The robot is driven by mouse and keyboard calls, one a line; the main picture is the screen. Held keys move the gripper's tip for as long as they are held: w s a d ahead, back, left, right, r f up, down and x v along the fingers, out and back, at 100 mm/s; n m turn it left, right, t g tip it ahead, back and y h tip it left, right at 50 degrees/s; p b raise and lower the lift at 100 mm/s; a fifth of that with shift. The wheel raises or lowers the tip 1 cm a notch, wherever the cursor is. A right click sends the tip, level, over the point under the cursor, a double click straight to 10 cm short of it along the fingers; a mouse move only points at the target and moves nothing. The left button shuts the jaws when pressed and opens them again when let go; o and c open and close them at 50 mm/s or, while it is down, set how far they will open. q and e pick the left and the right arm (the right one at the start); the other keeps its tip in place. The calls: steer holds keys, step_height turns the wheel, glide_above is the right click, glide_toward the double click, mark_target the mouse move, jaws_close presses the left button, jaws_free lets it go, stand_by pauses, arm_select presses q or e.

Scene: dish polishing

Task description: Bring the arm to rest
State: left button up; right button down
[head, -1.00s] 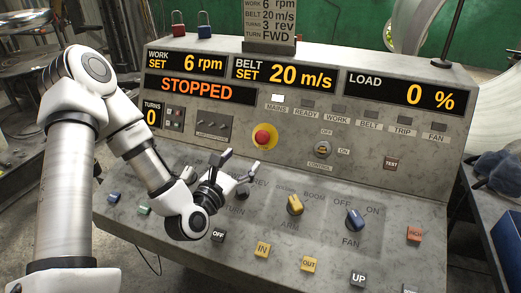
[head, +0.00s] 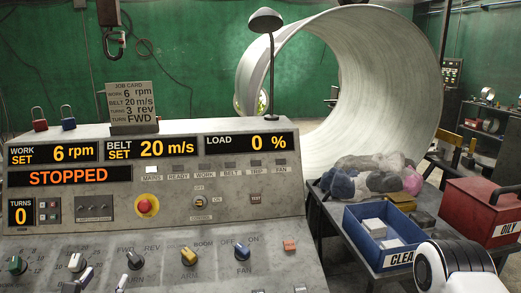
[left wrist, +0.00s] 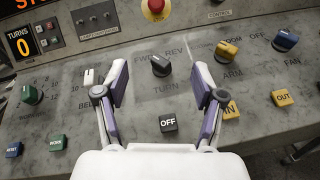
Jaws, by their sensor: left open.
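My left gripper (head: 104,280) shows only as fingertips at the bottom edge of the head view, low over the sloped console (head: 225,225). In the left wrist view the left gripper (left wrist: 160,88) is open and empty. Its fingers stand on either side of the black TURN knob (left wrist: 161,65) and the OFF button (left wrist: 168,123) as seen from above, with nothing between them held. The TURN knob (head: 135,259) also shows in the head view. A white and black part of my right arm is at the lower right; its gripper is out of view.
The console display (head: 80,176) reads STOPPED, with a red stop button (head: 147,205) below. A yellow knob (head: 189,256) and blue knob (head: 242,251) stand up. At right are a blue bin (head: 378,251), a red box (head: 485,205), rags (head: 370,178) and a large metal ring (head: 270,65).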

arm_select(q)
steer(key=s+d+f+m+g+h, duration=0.1)
steer(key=s+d+f+m+g, duration=0.25)
steer(key=f, duration=0.35)
steer(key=s+d+f+m+g+h, duration=0.2)
steer(key=d+f+m, duration=0.2)
steer(key=f, duration=0.4)
steer(key=s+d+f+m+g+h, duration=0.1)
steer(key=s+d+f+m+g, duration=0.2)
steer(key=f, duration=0.4)
steer(key=s+f+m+g+y, duration=0.1)
steer(key=s+f+m+g, duration=0.3)
steer(key=s+m, duration=0.3)
steer(key=s+d+f+m+g, duration=0.1)
steer(key=s+f+m+g, duration=0.4)
steer(key=m, duration=1.2)
steer(key=s, duration=0.3)
steer(key=shift+s+d+f+y, duration=0.25)
steer(key=shift+d+f+y, duration=0.05)
steer(key=shift+f+y, duration=0.1)
